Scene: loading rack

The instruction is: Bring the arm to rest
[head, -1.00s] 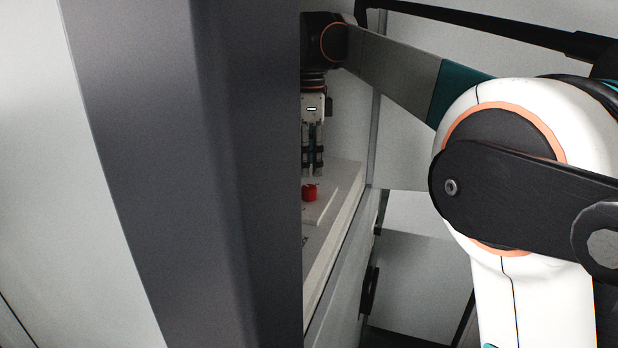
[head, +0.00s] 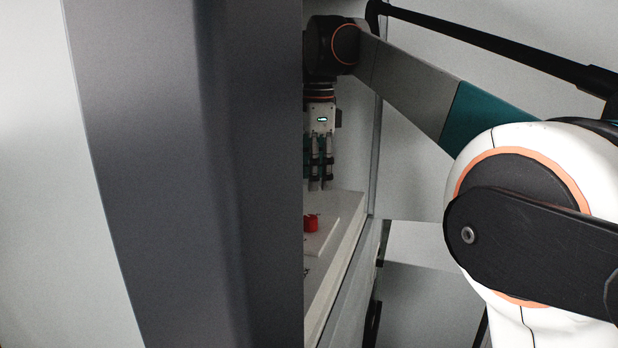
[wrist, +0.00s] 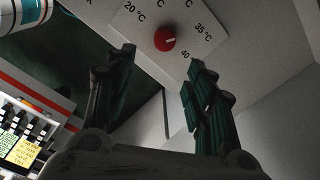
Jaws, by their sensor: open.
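My gripper (wrist: 160,80) is open and empty in the wrist view, its two dark green-padded fingers spread apart. In the head view my gripper (head: 321,184) points down above a light ledge, apart from the red knob (head: 311,223) below it. In the wrist view the red knob (wrist: 165,39) sits on a white dial plate (wrist: 200,52) marked with temperatures such as 20, 35 and 40 °C. The left part of the ledge is hidden behind a dark upright in the head view.
A dark grey upright (head: 190,180) fills the left of the head view, close to my gripper in the picture. Pale walls (head: 425,150) stand to the right. In the wrist view, a rack with dark items and yellow labels (wrist: 22,150) is at lower left, a white-and-teal cylinder (wrist: 20,12) at upper left.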

